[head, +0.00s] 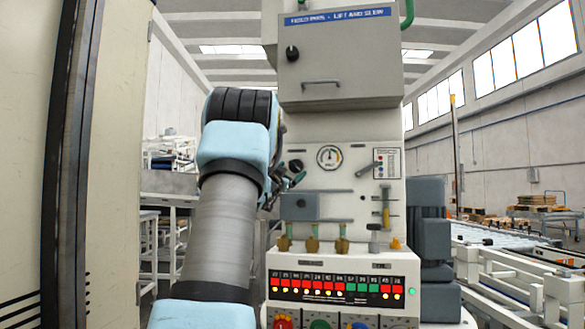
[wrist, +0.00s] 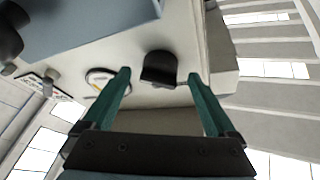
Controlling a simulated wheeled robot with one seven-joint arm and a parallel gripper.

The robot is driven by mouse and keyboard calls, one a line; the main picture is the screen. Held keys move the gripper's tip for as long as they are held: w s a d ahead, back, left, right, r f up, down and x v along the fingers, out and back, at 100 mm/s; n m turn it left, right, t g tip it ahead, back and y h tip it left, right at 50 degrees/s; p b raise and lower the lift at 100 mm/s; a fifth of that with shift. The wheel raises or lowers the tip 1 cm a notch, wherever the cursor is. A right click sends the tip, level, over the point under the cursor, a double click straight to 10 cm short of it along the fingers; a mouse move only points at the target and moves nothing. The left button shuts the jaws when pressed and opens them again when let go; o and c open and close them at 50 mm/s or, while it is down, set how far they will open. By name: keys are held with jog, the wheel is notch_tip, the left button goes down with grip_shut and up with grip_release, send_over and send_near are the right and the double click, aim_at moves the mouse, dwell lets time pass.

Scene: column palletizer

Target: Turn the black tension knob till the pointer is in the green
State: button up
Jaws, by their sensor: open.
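The black tension knob (head: 295,166) is on the upper left of the machine's pale front panel, left of a round dial gauge (head: 330,157). The gauge's dark pointer stands about upright; it is too small to tell whether it is in the green. In the wrist view, the black knob (wrist: 159,69) shows between and just beyond the fingertips, with a gap on both sides. The gauge (wrist: 104,78) is partly behind the left finger there. My gripper (wrist: 159,76) has its teal fingers spread and empty. In the head view, the gripper (head: 300,179) is beside the knob, partly hidden by my arm.
A grey-blue box (head: 300,207) sticks out of the panel below the knob. A lever plate (head: 385,163) is right of the gauge. Several brass valves (head: 313,244) and a lit indicator strip (head: 337,288) are lower down. A large cabinet (head: 300,60) overhangs above.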

jog(key=shift+x, duration=0.8)
jog(key=shift+c, duration=0.4)
jog(key=c, duration=1.3)
jog(key=shift+o, duration=0.2)
jog(key=shift+a+m, duration=0.1)
jog(key=shift+m, duration=0.3)
jog(key=m, duration=0.1)
jog(key=m+g+h, duration=0.1)
jog(key=m, duration=0.1)
jog(key=shift+a+r+m+g+p, duration=0.15)
jog(key=shift+r+m+g+p, duration=0.15)
jog(key=shift+m+g, duration=0.1)
jog(key=shift+m+g+h+p, duration=0.4)
jog(key=shift+m+g+h, duration=0.15)
jog(key=shift+m, duration=0.75)
